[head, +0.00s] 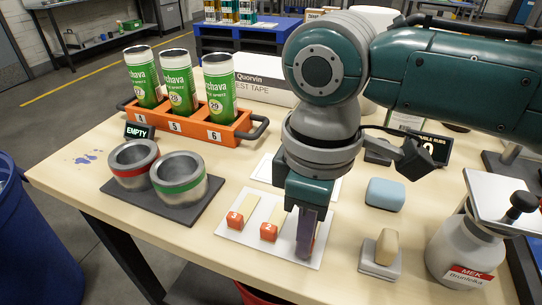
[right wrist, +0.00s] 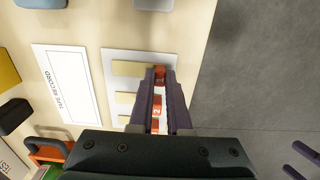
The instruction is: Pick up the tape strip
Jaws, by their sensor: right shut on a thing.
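A white card (head: 245,247) holds pale tape strips with red tabs. The strips tabbed 1 (head: 234,219) and 2 (head: 269,231) lie flat on it. My right gripper (head: 306,254) points down at the card's right end, its fingers shut on the red tab of the end tape strip. In the right wrist view this red tab (right wrist: 160,71) shows between the fingertips, and its pale strip (right wrist: 129,68) lies on the card. The fingers partly hide the tab. What looks like my left gripper (right wrist: 299,160) shows at the right wrist view's lower right edge, fingers apart, empty.
A blue sponge-like block (head: 385,194) and a beige-topped block (head: 380,255) lie right of the card. A white bottle (head: 455,250) stands farther right. Two cups (head: 180,178) stand on a dark mat at left. An orange rack (head: 190,128) holds green cans behind.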

